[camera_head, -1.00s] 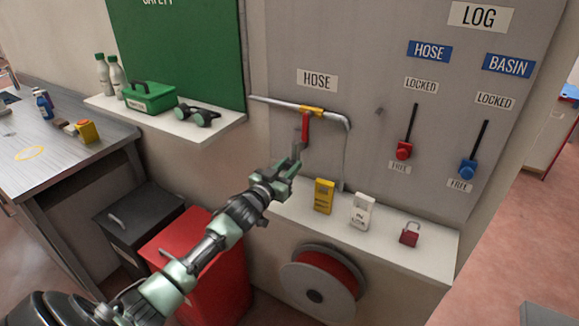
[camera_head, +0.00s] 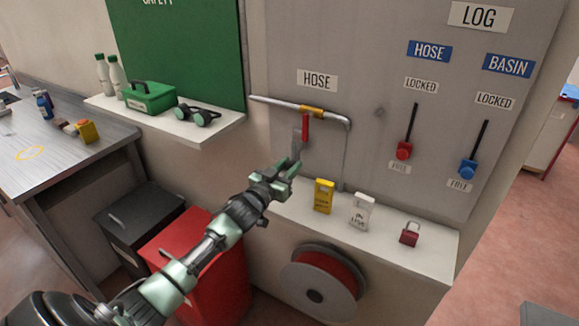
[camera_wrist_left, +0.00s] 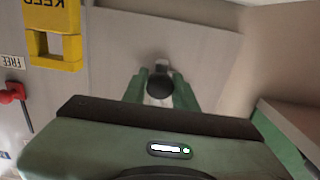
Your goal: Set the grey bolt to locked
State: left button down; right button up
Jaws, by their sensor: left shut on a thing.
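My left gripper (camera_head: 293,163) is at the grey wall panel, below the hose pipe. In the left wrist view its two green fingers (camera_wrist_left: 160,92) close around a dark rounded knob (camera_wrist_left: 159,86), which looks like the grey bolt's knob, with a small grey piece just behind it. In the head view the bolt is hidden by the gripper. I cannot read a locked or free label for it. My right gripper is not in view.
A red bolt (camera_head: 404,150) and a blue bolt (camera_head: 468,168) sit low in their slots, near their FREE labels. A red lever (camera_head: 306,127) hangs from the pipe (camera_head: 283,104) above my gripper.

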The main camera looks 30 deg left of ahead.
aim_at(294, 146)
pick_arm(q)
notch_tip(294, 146, up, 6)
jog(key=p, duration=0.4)
jog(key=shift+f+p, duration=0.1)
jog(key=shift+p, duration=0.25)
jog(key=c, duration=1.1)
grip_release()
jog(key=shift+s+f, duration=0.1)
jog(key=shift+f, duration=0.05)
